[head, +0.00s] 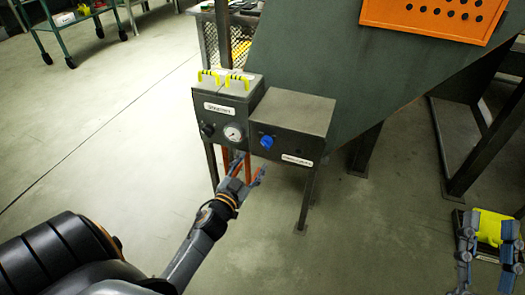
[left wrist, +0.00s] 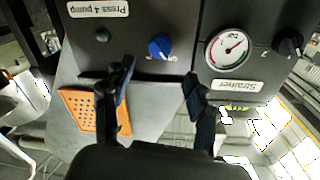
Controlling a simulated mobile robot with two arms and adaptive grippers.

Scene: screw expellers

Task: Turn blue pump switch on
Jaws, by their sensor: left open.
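The blue pump switch (head: 266,142) is a round blue knob on the front of the dark right-hand control box (head: 295,110). In the left wrist view the blue knob (left wrist: 160,46) sits beside a label reading "Press 4 pump" (left wrist: 98,9). My left gripper (head: 249,172) is just below the knob in the head view, its fingers spread and empty. In the left wrist view the left gripper's fingertips (left wrist: 159,72) lie on either side of the knob's line, apart from it. My right gripper (head: 489,232) is at the lower right, its fingers apart, far from the box.
The left-hand box (head: 220,100) labelled Strainer carries a pressure gauge (head: 233,133), a black knob (head: 207,129) and yellow-handled parts on top. A large dark green machine panel (head: 320,50) stands behind. A yellow object (head: 491,228) is by my right gripper.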

